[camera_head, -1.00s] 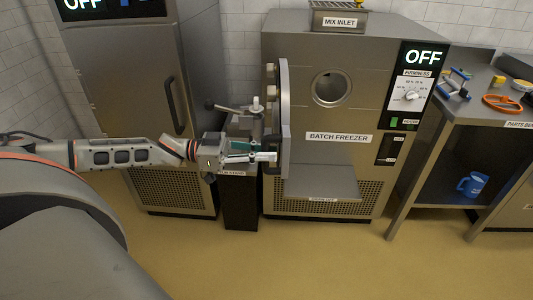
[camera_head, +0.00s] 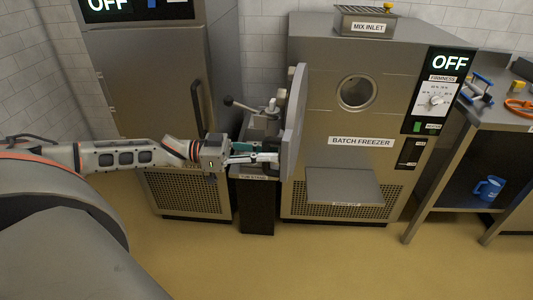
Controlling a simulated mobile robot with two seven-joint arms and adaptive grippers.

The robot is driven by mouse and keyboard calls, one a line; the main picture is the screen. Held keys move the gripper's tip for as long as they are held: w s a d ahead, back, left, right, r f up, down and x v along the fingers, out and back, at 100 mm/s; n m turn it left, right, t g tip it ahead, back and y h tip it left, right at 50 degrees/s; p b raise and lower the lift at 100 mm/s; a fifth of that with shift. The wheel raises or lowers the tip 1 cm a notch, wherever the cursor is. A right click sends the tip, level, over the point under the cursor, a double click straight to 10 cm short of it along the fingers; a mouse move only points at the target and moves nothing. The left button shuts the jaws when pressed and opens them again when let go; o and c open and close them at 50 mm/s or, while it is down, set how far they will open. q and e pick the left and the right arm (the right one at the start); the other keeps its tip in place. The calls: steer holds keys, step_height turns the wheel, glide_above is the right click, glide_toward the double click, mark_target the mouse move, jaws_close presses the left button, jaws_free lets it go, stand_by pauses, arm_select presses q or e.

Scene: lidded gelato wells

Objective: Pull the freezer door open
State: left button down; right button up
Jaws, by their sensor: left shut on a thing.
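The batch freezer (camera_head: 330,200) stands in the middle, a steel cabinet with an OFF display and a round opening (camera_head: 357,92) in its front. Its door (camera_head: 295,120) is a thick grey plate seen nearly edge-on, swung out to the left of the opening. My left arm comes in from the left. Its gripper (camera_head: 262,157) is shut at the door's left side, on what appears to be the dark door handle (camera_head: 271,147); the fingers partly hide the handle. My right gripper is not in view.
A tall steel cabinet (camera_head: 150,75) with a dark handle stands at the left. A small dark stand (camera_head: 257,205) is below my left gripper. A steel shelf (camera_head: 358,186) juts from the freezer's front. A bench with tools and a blue mug (camera_head: 489,188) is at the right. The floor in front is clear.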

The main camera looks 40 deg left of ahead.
arm_select(q)
steer(key=shift+s+a, duration=0.1)
steer(key=shift+a, duration=0.05)
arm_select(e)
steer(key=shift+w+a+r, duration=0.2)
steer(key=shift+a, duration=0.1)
arm_select(q)
steer(key=shift+a, duration=0.1)
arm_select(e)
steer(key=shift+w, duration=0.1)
arm_select(q)
steer(key=c, duration=2)
jaws_free()
steer(key=shift+s+a, duration=0.2)
steer(key=shift+a, duration=0.05)
steer(key=v, duration=1.1)
steer(key=shift+s+a, duration=0.1)
steer(key=shift+a, duration=0.05)
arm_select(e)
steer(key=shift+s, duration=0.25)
